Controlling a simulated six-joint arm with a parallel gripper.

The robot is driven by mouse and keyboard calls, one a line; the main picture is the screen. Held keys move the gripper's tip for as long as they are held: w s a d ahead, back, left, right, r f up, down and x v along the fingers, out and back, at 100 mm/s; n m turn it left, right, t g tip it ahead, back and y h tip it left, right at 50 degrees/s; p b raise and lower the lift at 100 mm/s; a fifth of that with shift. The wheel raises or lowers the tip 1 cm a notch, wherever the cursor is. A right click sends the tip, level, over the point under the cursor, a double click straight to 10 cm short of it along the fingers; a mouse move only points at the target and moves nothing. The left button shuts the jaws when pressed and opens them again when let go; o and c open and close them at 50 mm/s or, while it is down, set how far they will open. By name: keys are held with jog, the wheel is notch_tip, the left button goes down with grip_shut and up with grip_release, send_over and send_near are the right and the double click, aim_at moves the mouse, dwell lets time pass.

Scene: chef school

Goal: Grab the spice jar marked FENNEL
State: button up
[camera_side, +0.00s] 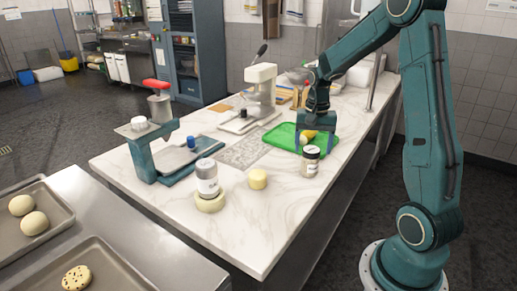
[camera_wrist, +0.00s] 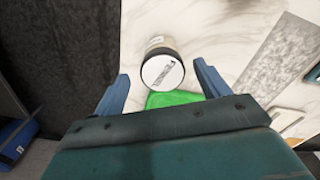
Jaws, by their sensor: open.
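A small glass spice jar (camera_side: 310,167) with a dark-rimmed white lid stands upright on the marble counter, near its right edge. In the wrist view the jar (camera_wrist: 160,68) shows its white lid with a line of dark print, too small to read surely. My gripper (camera_side: 315,148) is open and empty, just behind and above the jar in the side view. In the wrist view the jar's lid appears between the two blue fingertips; no contact shows. A second jar (camera_side: 207,185) with a grey lid stands on a pale round; its label is unreadable.
A green tray (camera_side: 284,138) with yellow and pale items lies beneath my gripper. A yellow round piece (camera_side: 258,179) sits left of the near jar. A teal press (camera_side: 150,150) and a white machine (camera_side: 262,85) stand farther left and back.

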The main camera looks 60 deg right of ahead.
aim_at(310, 161)
jog(key=shift+w+f, duration=0.15)
jog(key=shift+f, duration=2.25)
jog(key=c, duration=1.1)
